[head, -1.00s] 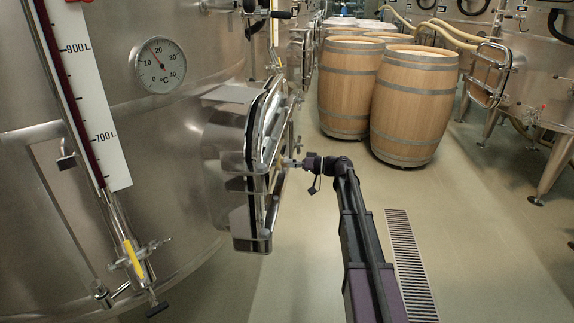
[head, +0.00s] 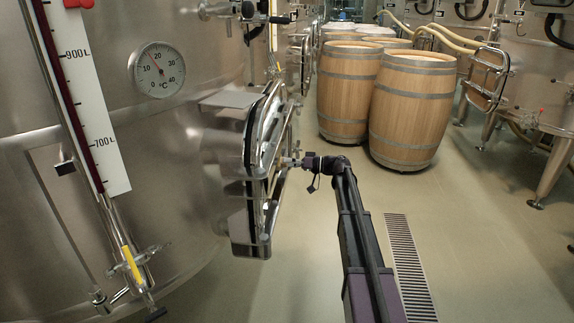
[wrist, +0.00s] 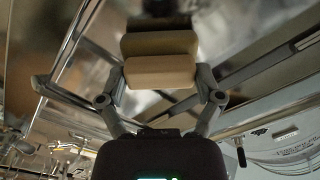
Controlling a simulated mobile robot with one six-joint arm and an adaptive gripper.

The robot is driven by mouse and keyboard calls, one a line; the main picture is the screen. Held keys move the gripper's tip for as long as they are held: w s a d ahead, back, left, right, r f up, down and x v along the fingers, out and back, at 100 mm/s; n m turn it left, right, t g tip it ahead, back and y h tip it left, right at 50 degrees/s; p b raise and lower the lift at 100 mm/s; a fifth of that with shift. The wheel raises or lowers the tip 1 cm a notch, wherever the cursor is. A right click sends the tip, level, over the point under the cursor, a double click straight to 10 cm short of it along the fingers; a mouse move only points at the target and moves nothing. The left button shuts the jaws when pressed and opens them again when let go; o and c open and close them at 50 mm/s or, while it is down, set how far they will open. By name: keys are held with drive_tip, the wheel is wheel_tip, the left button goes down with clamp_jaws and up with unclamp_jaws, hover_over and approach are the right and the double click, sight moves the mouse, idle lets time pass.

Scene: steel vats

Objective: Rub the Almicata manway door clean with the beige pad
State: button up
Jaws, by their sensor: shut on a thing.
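The manway door (head: 264,150) is a shiny steel door with a tubular frame on the side of the big vat at left. It is seen nearly edge-on in the head view, so its face is mostly hidden. My gripper (head: 287,162) is at the door's outer side, around mid-height. In the wrist view, my gripper (wrist: 160,80) is shut on the beige pad (wrist: 160,73), its fingers on the pad's two sides. A darker matching block beyond the pad looks like its reflection in the steel. Pad and reflection look close together; I cannot tell whether the pad touches.
Steel bars (wrist: 75,45) cross near the gripper in the wrist view. A thermometer (head: 158,69) and a level gauge (head: 82,100) are on the vat. Wooden barrels (head: 412,108) stand behind. The floor (head: 480,230) at right is open, with a drain grate (head: 409,268).

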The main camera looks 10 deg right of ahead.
drive_tip(key=shift+w, duration=0.1)
drive_tip(key=shift+w+d, duration=0.3)
drive_tip(key=shift+w, duration=0.5)
drive_tip(key=shift+w+d, duration=0.25)
drive_tip(key=shift+w, duration=0.55)
drive_tip(key=shift+r, duration=0.1)
drive_tip(key=shift+a+r+p, duration=0.1)
drive_tip(key=shift+r+p, duration=0.55)
drive_tip(key=shift+p, duration=0.1)
drive_tip(key=shift+a, duration=0.1)
drive_tip(key=shift+s+a, duration=0.25)
drive_tip(key=shift+s, duration=0.65)
drive_tip(key=shift+s+a, duration=0.2)
drive_tip(key=shift+s, duration=0.65)
drive_tip(key=shift+s+a, duration=0.2)
drive_tip(key=shift+s, duration=0.65)
drive_tip(key=shift+s+a, duration=0.2)
drive_tip(key=shift+s, duration=0.6)
